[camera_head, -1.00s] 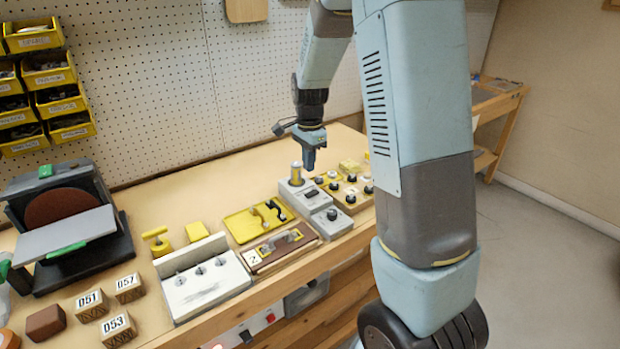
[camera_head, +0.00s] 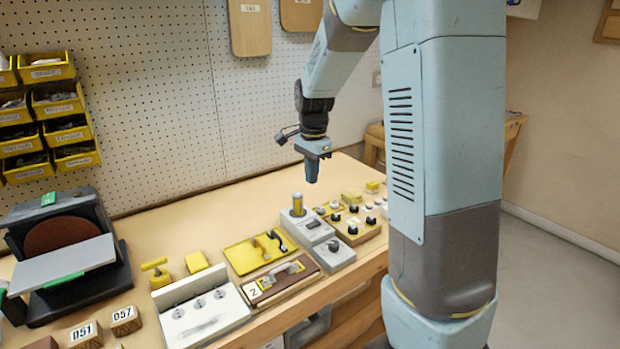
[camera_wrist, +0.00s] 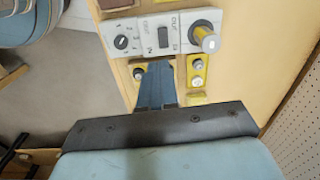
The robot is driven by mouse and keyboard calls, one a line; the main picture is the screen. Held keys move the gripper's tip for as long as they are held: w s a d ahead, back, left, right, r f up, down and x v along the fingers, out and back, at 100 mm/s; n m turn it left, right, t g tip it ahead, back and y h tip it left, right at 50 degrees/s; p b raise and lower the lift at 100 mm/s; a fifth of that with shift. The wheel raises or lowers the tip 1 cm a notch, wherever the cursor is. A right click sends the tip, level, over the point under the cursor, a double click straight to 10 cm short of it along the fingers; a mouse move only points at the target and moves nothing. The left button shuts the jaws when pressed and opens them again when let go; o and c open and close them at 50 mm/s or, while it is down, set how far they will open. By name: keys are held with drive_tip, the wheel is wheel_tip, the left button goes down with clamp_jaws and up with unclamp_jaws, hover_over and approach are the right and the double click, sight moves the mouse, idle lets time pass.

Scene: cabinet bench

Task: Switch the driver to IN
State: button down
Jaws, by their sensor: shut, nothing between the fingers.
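The driver is a grey box (camera_head: 305,232) near the bench's front edge. It carries a dark rocker switch (camera_wrist: 163,37) and an upright silver and yellow cylinder (camera_head: 297,206). Beside the switch the wrist view shows small printed lettering, which seems to include OUT and IN. Which way the switch is tipped I cannot tell. A round black dial (camera_wrist: 121,42) sits on the adjoining grey box. My gripper (camera_head: 312,181) points down above and slightly behind the driver, touching nothing. Its fingers are together and empty, also in the wrist view (camera_wrist: 158,70).
A wooden board with several knobs (camera_head: 352,221) stands right of the driver. A yellow tray (camera_head: 243,258) and a brown block with a handle (camera_head: 281,280) lie to its left. A pegboard wall (camera_head: 170,100) rises behind. Bare bench top lies behind the driver.

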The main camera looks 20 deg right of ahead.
drive_tip(key=s+r+n+t, duration=0.1)
drive_tip(key=s+r+n, duration=0.3)
drive_tip(key=s, duration=0.5)
drive_tip(key=s+r+n+t, duration=0.2)
drive_tip(key=s+r+n, duration=0.2)
drive_tip(key=s, duration=0.5)
drive_tip(key=s+r+n+t, duration=0.2)
drive_tip(key=s+r+n, duration=0.3)
drive_tip(key=s, duration=0.4)
drive_tip(key=shift+a+n, duration=0.35)
drive_tip(key=shift+n, duration=0.05)
drive_tip(key=shift+s, duration=0.15)
